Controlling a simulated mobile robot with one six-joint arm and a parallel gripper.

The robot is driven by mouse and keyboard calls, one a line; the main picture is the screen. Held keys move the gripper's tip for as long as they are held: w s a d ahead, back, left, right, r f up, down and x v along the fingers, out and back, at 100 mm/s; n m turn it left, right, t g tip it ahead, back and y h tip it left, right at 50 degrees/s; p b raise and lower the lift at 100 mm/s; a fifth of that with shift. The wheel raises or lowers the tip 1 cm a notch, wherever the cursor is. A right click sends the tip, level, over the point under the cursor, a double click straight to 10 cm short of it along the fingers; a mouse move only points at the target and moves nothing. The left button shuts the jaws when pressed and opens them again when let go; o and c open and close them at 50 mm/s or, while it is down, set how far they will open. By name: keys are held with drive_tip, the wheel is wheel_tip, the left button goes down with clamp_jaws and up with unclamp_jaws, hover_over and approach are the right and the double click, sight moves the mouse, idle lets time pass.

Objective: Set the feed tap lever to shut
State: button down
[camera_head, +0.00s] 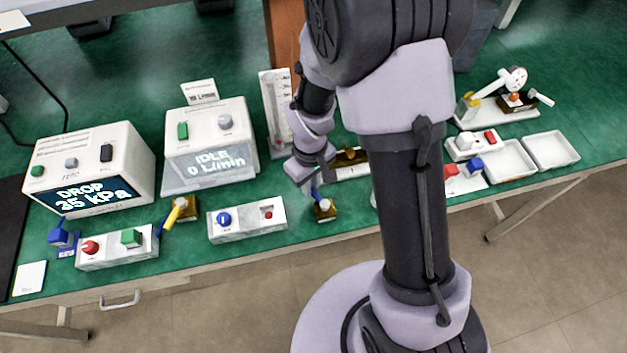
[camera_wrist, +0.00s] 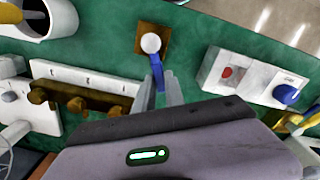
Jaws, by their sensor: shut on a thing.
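A small tap with a blue lever (camera_head: 316,193) and a white hub stands on a brown block (camera_head: 325,214) near the table's front edge. In the head view the lever points back and slightly left from the hub. In the wrist view the blue lever (camera_wrist: 157,73) runs from the white hub (camera_wrist: 150,43) toward my gripper (camera_wrist: 160,92). My gripper is shut on the lever's outer end, which is partly hidden between the fingers. I cannot read any label naming this tap. The gripper also shows in the head view (camera_head: 312,186), partly hidden by my wrist.
A white panel (camera_head: 247,228) with a blue knob and red button sits left of the tap. A second tap (camera_head: 180,210) has a yellow body. Two white boxes behind read "DROP 35 kPa" (camera_head: 95,193) and "IDLE 0 L/min" (camera_head: 221,161). White trays (camera_head: 550,151) lie right.

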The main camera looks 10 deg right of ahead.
drive_tip(key=shift+a+n, duration=0.1)
drive_tip(key=shift+n, duration=0.3)
drive_tip(key=c, duration=1.4)
unclamp_jaws()
drive_tip(key=shift+s, duration=0.1)
wheel_tip(320, 180, up, 17)
drive_tip(key=p, duration=0.6)
drive_tip(key=shift+r+p, duration=0.2)
drive_tip(key=shift+p, duration=0.2)
